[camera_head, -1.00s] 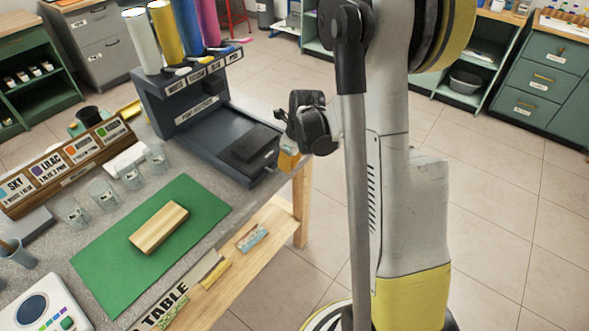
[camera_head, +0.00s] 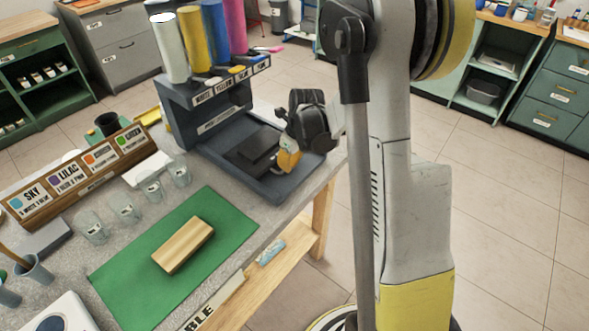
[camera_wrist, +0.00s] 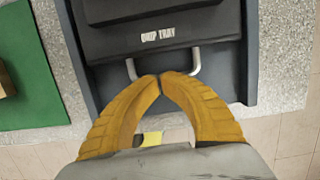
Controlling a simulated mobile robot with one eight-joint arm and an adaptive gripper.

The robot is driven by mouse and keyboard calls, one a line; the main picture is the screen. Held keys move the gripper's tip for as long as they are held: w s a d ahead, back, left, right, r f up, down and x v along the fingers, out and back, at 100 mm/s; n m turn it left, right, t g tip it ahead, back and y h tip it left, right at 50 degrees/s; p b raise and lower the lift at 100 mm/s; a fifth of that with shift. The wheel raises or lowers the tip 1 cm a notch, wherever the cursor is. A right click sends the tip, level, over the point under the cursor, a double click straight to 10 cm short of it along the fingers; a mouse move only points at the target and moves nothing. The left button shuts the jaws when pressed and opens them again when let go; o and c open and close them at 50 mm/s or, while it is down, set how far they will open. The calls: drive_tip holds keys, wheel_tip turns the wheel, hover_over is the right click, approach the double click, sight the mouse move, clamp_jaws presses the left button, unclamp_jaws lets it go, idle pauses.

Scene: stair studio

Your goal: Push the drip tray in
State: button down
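The drip tray (camera_wrist: 165,36) is a dark, labelled block with a grey U-shaped handle (camera_wrist: 195,62) on its front, in the wrist view. In the head view the tray (camera_head: 256,146) sits in the dark base of the paint dispenser (camera_head: 212,106). My gripper (camera_wrist: 161,77) has its yellow fingers drawn together, with the tips meeting between the two ends of the handle. The fingertips hide the middle of the handle, so I cannot tell whether they touch it. In the head view my gripper (camera_head: 288,160) is at the front of the dispenser base.
Upright colour tubes (camera_head: 213,32) stand on the dispenser. Clear cups (camera_head: 122,204) and a wooden label rack (camera_head: 75,172) are to the left. A wooden block (camera_head: 183,245) lies on a green mat (camera_head: 225,228). The floor to the right is clear.

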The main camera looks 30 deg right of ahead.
sight(275, 158)
drive_tip(key=shift+w+a, duration=0.3)
drive_tip(key=shift+w, duration=0.55)
drive_tip(key=shift+w+a, duration=0.35)
drive_tip(key=shift+w, duration=0.55)
drive_tip(key=shift+w+a, duration=0.3)
drive_tip(key=shift+w, duration=0.55)
